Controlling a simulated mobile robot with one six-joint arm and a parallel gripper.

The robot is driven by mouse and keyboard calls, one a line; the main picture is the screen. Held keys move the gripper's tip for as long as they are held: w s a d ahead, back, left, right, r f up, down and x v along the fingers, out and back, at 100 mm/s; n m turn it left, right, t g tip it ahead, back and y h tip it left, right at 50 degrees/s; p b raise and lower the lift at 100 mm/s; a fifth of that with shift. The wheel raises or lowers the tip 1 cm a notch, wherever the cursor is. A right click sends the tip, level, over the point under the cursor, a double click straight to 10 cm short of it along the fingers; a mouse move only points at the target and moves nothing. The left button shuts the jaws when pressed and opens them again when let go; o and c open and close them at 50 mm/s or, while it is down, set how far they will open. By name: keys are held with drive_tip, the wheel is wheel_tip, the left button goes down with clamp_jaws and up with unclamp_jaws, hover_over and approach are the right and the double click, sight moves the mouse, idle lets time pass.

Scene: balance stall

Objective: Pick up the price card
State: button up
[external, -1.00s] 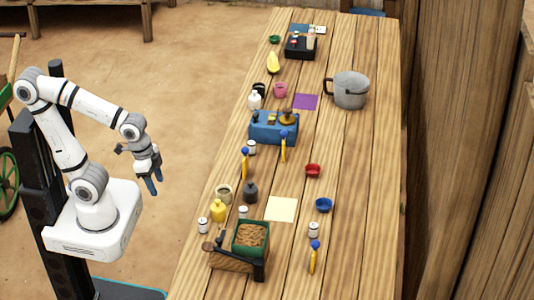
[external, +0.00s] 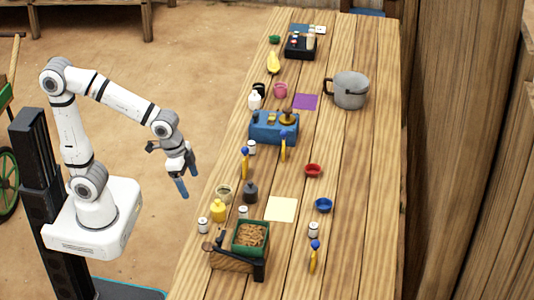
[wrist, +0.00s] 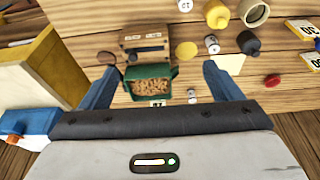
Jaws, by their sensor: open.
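Several yellow stands with blue knobs look like price cards. In the external view one (external: 314,258) is at the near right of the table, one (external: 245,165) by the left edge and one (external: 284,149) before the blue box. In the wrist view two cards marked 20 (wrist: 300,30) show at the right edge, and a small partly hidden card (wrist: 158,102) lies below the green crate. I cannot tell which card is meant. My gripper (external: 187,181) is open and empty, left of the table's edge and apart from all cards. Its blue fingers (wrist: 158,88) are wide apart.
A green crate of brown pieces (external: 251,234) stands by a wooden box at the near end. A yellow bottle (external: 219,211), dark jar (external: 250,193), cream mat (external: 281,209) and blue bowl (external: 323,205) are close by. The table's right side is mostly clear.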

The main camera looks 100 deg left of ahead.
drive_tip(key=w+d+p, duration=0.1)
drive_tip(key=w, duration=1.2)
drive_tip(key=t+p, duration=0.1)
drive_tip(key=p, duration=0.1)
approach(315, 255)
wheel_tip(315, 255, down, 4)
drive_tip(key=s+a, duration=0.1)
drive_tip(key=a, duration=0.1)
drive_tip(key=shift+m+t, duration=0.3)
drive_tip(key=shift+w+p+x, duration=0.1)
drive_tip(key=shift+p+x, duration=0.55)
drive_tip(key=shift+x, duration=1.3)
drive_tip(key=shift+w+p+x, duration=0.15)
drive_tip(key=shift+p+x, duration=0.5)
drive_tip(key=shift+x, duration=1.3)
drive_tip(key=shift+a+r, duration=0.1)
drive_tip(key=shift+a, duration=0.05)
drive_tip(key=c, duration=1)
